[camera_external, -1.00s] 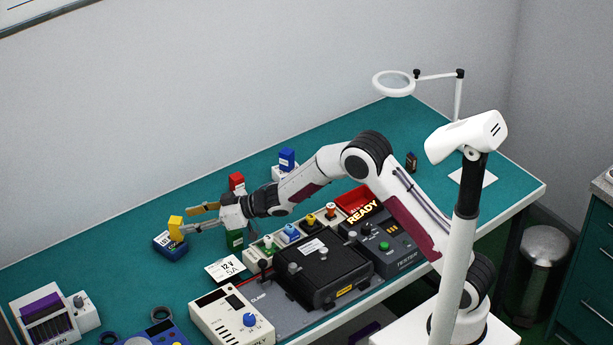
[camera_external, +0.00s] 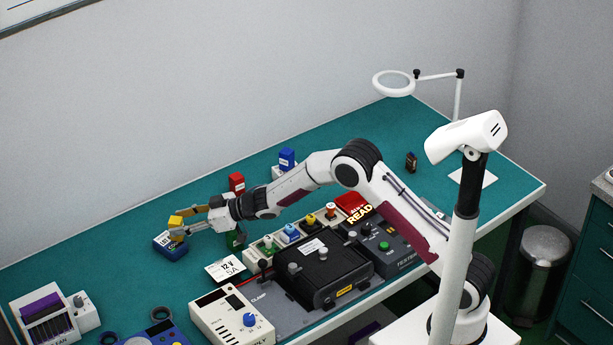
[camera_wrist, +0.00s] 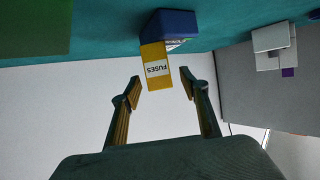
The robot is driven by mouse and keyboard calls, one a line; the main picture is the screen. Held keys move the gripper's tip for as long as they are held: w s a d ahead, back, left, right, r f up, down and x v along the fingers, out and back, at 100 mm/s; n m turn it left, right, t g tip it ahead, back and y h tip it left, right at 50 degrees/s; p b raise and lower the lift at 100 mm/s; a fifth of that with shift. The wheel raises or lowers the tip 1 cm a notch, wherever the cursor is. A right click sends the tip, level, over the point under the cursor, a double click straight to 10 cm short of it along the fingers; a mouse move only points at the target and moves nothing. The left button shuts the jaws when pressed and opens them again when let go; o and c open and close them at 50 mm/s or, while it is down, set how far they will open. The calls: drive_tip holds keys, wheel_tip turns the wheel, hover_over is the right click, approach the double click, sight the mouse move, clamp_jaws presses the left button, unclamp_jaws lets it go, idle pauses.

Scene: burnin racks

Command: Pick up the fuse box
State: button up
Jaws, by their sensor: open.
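The fuse box is a small yellow box (camera_wrist: 156,66) with a white label reading "FUSES", upside down in the wrist view. It sits in or on a dark blue holder (camera_wrist: 167,25). In the external view the yellow box (camera_external: 176,221) stands on the blue holder (camera_external: 170,247) at the left of the bench. My gripper (camera_wrist: 160,88) is open, with one finger on each side of the yellow box's end in the wrist view. Gaps show between the fingers and the box there. In the external view my gripper (camera_external: 186,222) overlaps the box, and contact cannot be told.
A red block (camera_external: 237,182) and a blue block (camera_external: 287,159) stand behind my arm. A "12 V 5A" card (camera_external: 225,269), a white supply unit (camera_external: 231,318) and a black clamped case (camera_external: 322,270) lie in front. Bare green bench extends behind the holder.

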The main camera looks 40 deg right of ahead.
sight(174, 220)
drive_tip(key=shift+x, duration=1.1)
clamp_jaws()
drive_tip(key=shift+r, duration=0.1)
drive_tip(key=shift+r, duration=4.95)
